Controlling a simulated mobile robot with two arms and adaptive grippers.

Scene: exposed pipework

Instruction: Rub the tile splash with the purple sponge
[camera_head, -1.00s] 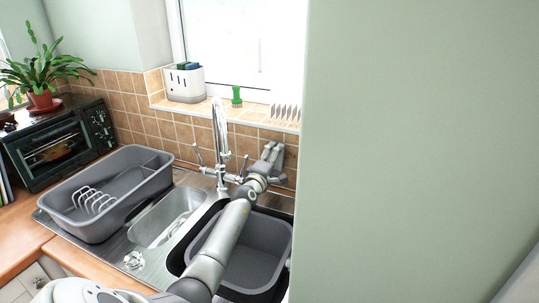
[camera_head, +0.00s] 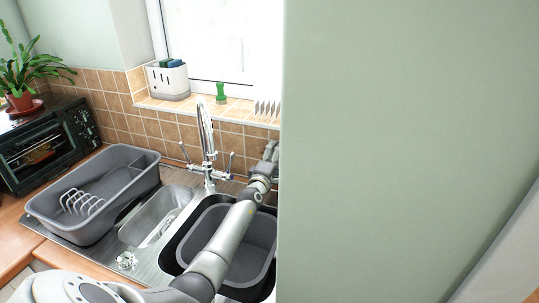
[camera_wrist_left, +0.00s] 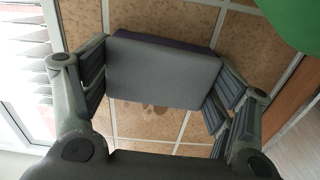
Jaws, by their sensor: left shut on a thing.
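My left gripper (camera_wrist_left: 160,82) is shut on the sponge (camera_wrist_left: 163,72), which looks grey on its near face with a dark purple far edge. The sponge sits between both fingers, in front of the brown tile splash (camera_wrist_left: 138,118); I cannot tell if it touches the tiles. A darker brown smear (camera_wrist_left: 155,108) shows on the tiles just below the sponge in the wrist view. In the head view my left gripper (camera_head: 270,153) is at the tile splash (camera_head: 173,131), right of the tap, and the sponge is hidden there. My right gripper is not in view.
The tap (camera_head: 206,140) stands just left of my arm. The grey basin (camera_head: 222,267) lies below my forearm, and a grey dish rack (camera_head: 105,215) is left. A green wall (camera_head: 400,150) closes in on the right. A caddy (camera_head: 168,82) and green bottle (camera_head: 221,93) stand on the sill.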

